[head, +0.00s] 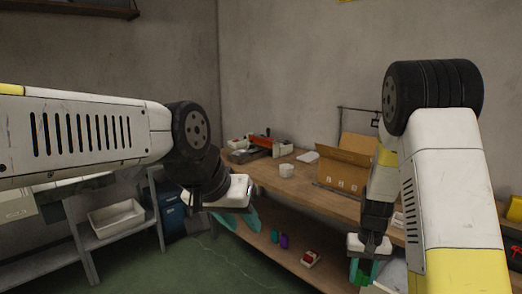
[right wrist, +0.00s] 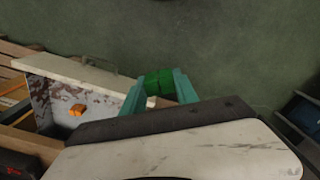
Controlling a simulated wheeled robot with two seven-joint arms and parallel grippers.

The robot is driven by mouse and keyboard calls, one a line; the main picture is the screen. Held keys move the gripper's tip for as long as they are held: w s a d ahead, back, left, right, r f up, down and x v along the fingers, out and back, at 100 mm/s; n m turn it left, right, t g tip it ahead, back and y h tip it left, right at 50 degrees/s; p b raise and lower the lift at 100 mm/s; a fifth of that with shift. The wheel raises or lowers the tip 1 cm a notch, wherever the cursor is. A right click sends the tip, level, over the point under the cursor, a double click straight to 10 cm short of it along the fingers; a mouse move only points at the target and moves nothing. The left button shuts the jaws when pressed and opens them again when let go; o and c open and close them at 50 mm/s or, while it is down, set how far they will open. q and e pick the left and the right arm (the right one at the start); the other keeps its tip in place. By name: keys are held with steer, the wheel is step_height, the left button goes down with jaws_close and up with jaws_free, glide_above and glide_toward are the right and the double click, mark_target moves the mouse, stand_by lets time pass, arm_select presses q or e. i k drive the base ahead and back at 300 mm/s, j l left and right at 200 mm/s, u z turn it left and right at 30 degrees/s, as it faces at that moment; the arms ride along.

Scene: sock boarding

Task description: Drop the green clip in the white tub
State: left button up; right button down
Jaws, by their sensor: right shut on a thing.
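The green clip (right wrist: 159,82) is held between the teal fingers of my right gripper (right wrist: 159,90) in the right wrist view. In the head view my right gripper (head: 365,271) is low at the right, in front of the table, with the clip's green between its fingers. My left gripper (head: 241,219) hangs near the table's left end; its teal fingers are partly hidden, and I cannot tell if they are open. A white tub (head: 116,219) stands on a low shelf at the left, away from both grippers.
The wooden table (head: 296,185) bears a small white cup (head: 286,170) and a cardboard box (head: 344,167). Its lower shelf holds a purple item (head: 284,241) and a red-and-white item (head: 311,258). A speckled white-sided box (right wrist: 75,100) is beside the right gripper. Green floor (head: 205,265) is open at the centre left.

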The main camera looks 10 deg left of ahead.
mark_target(286, 175)
steer(key=i+u, duration=0.35)
steer(key=i, duration=0.25)
steer(key=i+u, duration=0.3)
steer(key=i, duration=0.3)
